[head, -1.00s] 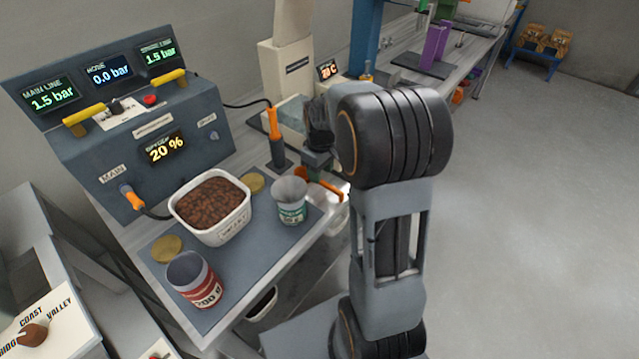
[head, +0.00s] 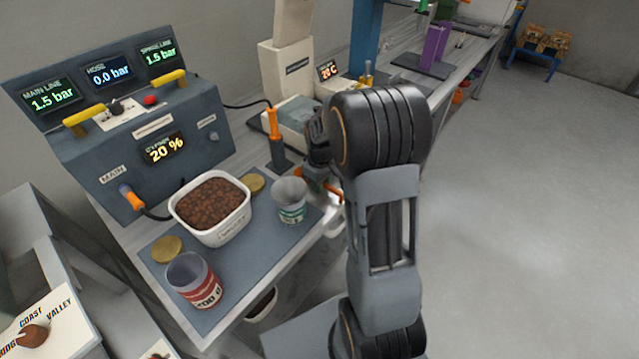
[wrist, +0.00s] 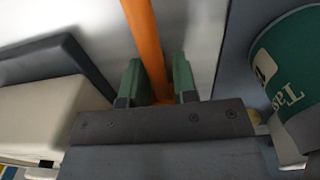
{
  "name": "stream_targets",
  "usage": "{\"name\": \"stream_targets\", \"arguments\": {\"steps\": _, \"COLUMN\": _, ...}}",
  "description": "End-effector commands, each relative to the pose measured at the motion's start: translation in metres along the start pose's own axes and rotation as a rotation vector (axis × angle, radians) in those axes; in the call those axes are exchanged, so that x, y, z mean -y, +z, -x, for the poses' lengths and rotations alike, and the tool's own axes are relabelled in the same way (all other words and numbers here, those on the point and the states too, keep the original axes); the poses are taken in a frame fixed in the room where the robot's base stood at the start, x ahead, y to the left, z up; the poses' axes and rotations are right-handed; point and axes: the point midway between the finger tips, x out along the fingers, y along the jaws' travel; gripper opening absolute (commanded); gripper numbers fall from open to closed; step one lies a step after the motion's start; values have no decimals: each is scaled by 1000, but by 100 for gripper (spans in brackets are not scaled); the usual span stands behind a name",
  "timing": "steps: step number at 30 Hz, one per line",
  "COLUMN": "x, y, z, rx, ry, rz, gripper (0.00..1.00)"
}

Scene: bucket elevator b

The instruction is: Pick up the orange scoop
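The orange scoop (head: 333,191) lies at the right edge of the bench, partly hidden by my arm in the head view. In the wrist view its orange handle (wrist: 146,40) runs from the top edge down between the two green fingertips. My gripper (wrist: 157,80) is open around the handle, with a narrow gap visible on the right side. I cannot tell whether the left finger touches it. In the head view my gripper is mostly hidden behind my wrist. The scoop's bowl is not clearly visible.
A green-labelled cup (head: 290,199) stands close beside the scoop; it also shows in the wrist view (wrist: 291,75). A white tub of beans (head: 212,206), a red cup (head: 193,280) and an upright orange-handled tool (head: 275,135) are on the bench. Open floor lies to the right.

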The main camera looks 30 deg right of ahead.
Motion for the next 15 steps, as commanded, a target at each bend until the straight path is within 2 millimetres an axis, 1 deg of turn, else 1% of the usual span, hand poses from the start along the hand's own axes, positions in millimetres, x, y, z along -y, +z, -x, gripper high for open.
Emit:
{"name": "stream_targets", "arguments": {"steps": 1, "x": 0, "y": 0, "z": 0, "rx": 0, "ry": 0, "rz": 0, "gripper": 22}}
{"name": "stream_targets", "arguments": {"steps": 8, "x": 0, "y": 0, "z": 0, "rx": 0, "ry": 0, "rz": 0, "gripper": 0}}
{"name": "stream_targets", "arguments": {"steps": 15, "x": 0, "y": 0, "z": 0, "rx": 0, "ry": 0, "rz": 0, "gripper": 0}}
